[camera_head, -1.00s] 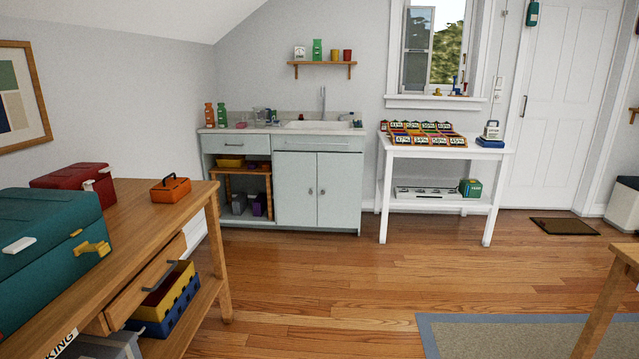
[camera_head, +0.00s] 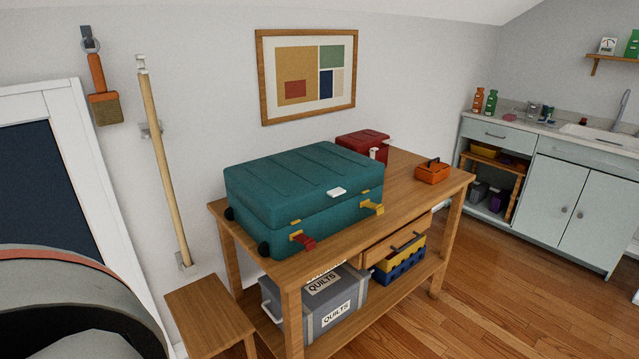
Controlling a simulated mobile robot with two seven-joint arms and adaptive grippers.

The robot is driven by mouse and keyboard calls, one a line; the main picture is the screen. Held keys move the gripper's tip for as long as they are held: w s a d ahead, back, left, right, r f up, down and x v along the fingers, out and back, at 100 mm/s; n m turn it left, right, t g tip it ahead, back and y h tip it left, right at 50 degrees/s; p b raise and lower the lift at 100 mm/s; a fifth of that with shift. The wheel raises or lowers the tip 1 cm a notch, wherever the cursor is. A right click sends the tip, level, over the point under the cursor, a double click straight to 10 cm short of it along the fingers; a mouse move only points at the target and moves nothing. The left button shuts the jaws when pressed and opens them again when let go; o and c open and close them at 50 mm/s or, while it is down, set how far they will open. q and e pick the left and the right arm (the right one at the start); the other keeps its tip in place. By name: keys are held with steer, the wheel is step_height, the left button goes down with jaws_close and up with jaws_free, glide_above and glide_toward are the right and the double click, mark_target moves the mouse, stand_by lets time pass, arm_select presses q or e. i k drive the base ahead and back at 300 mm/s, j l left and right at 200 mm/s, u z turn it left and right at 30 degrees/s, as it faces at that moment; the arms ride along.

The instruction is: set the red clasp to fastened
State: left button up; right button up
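The red clasp (camera_head: 303,241) is on the front of a large teal case (camera_head: 310,213), near its left corner. It appears to stick out from the case front, but it is too small to tell its exact position. A yellow clasp (camera_head: 372,207) is on the same front, near the right end, and also juts out. The case rests on a wooden workbench (camera_head: 410,202). Neither of my grippers is in view.
A small red box (camera_head: 362,146) and an orange caddy (camera_head: 432,172) stand on the bench. Below are a partly open drawer (camera_head: 398,245) and a grey bin (camera_head: 315,305). A low wooden stool (camera_head: 207,308) stands left of the bench. Floor is clear at the right.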

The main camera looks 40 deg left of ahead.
mark_target(310, 245)
steer(key=u, duration=1.3)
